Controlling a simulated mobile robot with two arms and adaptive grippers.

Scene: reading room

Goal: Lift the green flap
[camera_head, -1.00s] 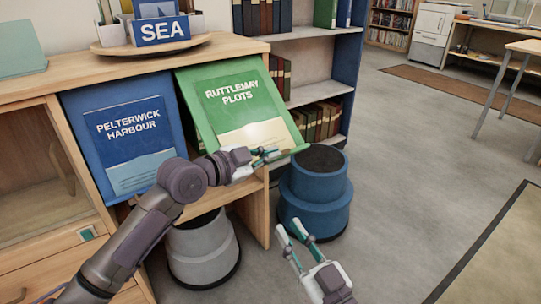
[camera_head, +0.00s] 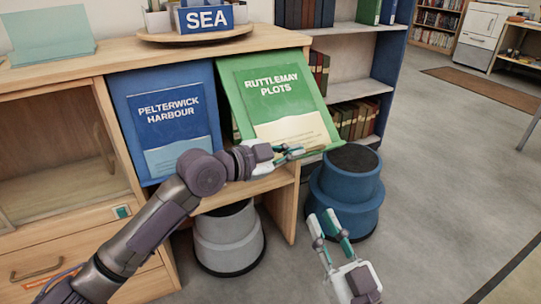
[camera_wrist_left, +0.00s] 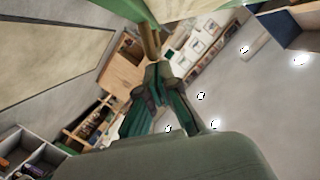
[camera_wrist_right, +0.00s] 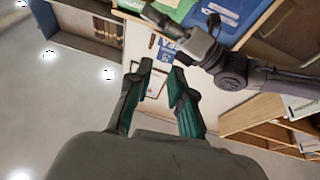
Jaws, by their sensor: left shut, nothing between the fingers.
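The green flap (camera_head: 278,96), labelled "RUTTLEMAY PLOTS", hangs slanted at the front of the wooden cabinet, its lower edge standing out from the cabinet. A gap shows along its left side. My left gripper (camera_head: 290,153) is shut and empty at the flap's lower edge, close to or touching it; contact cannot be told. In the left wrist view the closed fingers (camera_wrist_left: 161,75) show below a green surface (camera_wrist_left: 190,8). My right gripper (camera_head: 329,226) is open and empty, lower and in front of the blue stool. The flap also shows in the right wrist view (camera_wrist_right: 178,9).
A blue flap (camera_head: 170,120), "PELTERWICK HARBOUR", hangs left of the green one. A blue stool (camera_head: 343,205) and a grey stool (camera_head: 228,240) stand on the floor. A round tray (camera_head: 192,36) with a "SEA" box is on top. Open floor lies right.

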